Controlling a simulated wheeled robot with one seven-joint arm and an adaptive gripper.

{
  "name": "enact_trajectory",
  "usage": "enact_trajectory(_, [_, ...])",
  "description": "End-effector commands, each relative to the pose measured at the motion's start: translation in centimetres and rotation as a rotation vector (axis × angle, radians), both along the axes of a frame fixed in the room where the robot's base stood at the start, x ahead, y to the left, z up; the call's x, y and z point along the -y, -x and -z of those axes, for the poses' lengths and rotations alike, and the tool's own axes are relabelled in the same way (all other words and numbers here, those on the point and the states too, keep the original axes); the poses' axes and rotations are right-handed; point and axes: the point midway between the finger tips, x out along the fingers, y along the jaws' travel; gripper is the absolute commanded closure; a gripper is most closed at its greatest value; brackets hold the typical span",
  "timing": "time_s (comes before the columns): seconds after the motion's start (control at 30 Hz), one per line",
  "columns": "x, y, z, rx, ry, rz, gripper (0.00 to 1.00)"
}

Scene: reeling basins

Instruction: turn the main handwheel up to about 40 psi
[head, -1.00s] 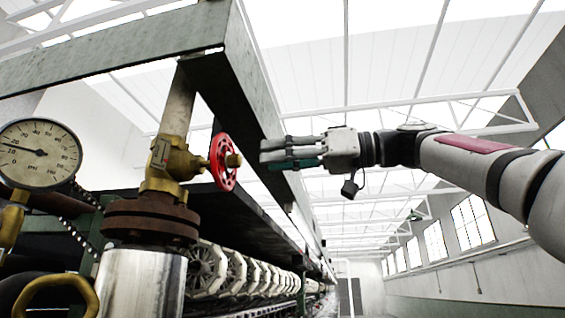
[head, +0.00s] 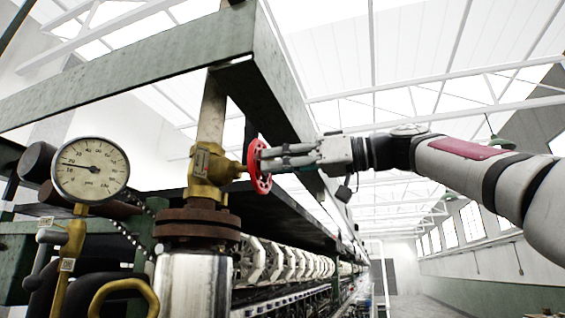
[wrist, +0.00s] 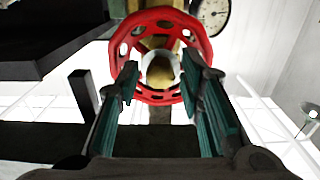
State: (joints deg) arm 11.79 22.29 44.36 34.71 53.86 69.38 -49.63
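The red main handwheel (head: 258,167) sits on a brass valve (head: 208,172) on a vertical pipe. In the wrist view the handwheel (wrist: 207,45) is directly ahead, with its brass hub between my fingers. My gripper (head: 268,160) reaches the wheel from the right in the head view. In the wrist view my gripper (wrist: 160,70) has its two fingers spread apart, tips overlapping the wheel's face; I cannot tell whether they touch it. The pressure gauge (head: 90,185) has its needle pointing left, a little below 20 psi. Part of the gauge (wrist: 213,12) shows in the wrist view.
A green steel beam frame (head: 150,82) runs above and behind the valve. A yellow ring-shaped handle (head: 124,286) and pipes stand at the lower left. A row of pale reels (head: 290,262) recedes behind. The aisle at the right is open.

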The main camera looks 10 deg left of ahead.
Motion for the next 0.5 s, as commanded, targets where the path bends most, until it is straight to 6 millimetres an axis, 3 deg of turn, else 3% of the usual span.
enact_trajectory(0.03, [0.01,0.0,0.0,0.0,0.0,0.0,0.81])
enact_trajectory(0.1, [0.01,0.01,0.0,0.0,0.0,0.0,0.97])
enact_trajectory(0.13, [0.01,0.01,0.0,0.0,0.0,0.0,1.0])
enact_trajectory(0.33, [-0.01,-0.1,0.07,0.02,0.002,-0.001,1.0])
enact_trajectory(0.5, [-0.03,-0.4,0.41,0.162,0.02,-0.003,1.0])
